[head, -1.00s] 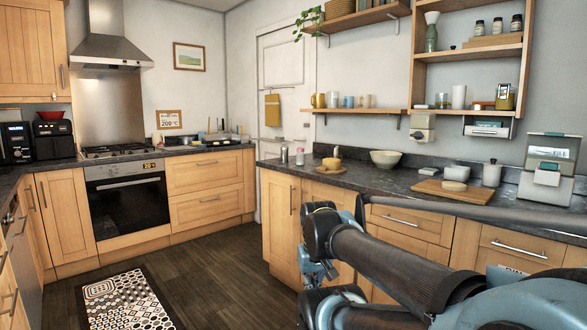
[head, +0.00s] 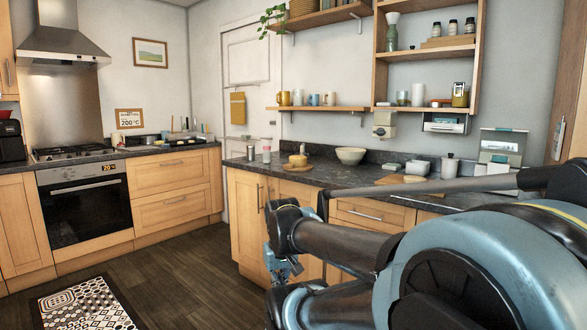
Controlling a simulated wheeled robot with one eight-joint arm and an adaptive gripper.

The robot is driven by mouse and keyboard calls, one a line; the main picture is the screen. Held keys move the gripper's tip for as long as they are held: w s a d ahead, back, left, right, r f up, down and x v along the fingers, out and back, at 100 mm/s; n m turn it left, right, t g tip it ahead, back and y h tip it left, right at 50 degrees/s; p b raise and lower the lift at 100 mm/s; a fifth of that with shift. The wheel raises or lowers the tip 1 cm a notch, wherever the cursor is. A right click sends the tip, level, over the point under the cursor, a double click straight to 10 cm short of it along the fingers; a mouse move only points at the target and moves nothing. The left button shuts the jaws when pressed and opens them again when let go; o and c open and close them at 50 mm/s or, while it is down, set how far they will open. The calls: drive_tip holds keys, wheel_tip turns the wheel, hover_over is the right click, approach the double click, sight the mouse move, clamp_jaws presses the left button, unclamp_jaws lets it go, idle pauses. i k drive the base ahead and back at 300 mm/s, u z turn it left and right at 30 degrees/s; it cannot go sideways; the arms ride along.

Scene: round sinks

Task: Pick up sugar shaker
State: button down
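Two small upright containers stand near the left end of the right-hand counter: a dark grey one (head: 250,153) and a pale pinkish one with a light top (head: 267,154). One of them may be the sugar shaker, but they are too small to tell which. My gripper (head: 283,270) is in the lower middle of the head view, hanging in front of the cabinet doors, below the counter top and well apart from both containers. Its fingers are partly hidden by my arm, and I cannot see whether they are open.
The dark counter (head: 335,176) also holds a board with a yellow cheese-like item (head: 298,160), a pale bowl (head: 350,156) and a lidded canister (head: 449,167). A shelf with cups (head: 330,108) hangs above. The wooden floor (head: 190,280) is clear; a patterned mat (head: 85,305) lies left.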

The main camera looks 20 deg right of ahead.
sight(267, 158)
drive_tip(key=z, duration=0.5)
drive_tip(key=i, duration=1.65)
drive_tip(key=u, duration=0.35)
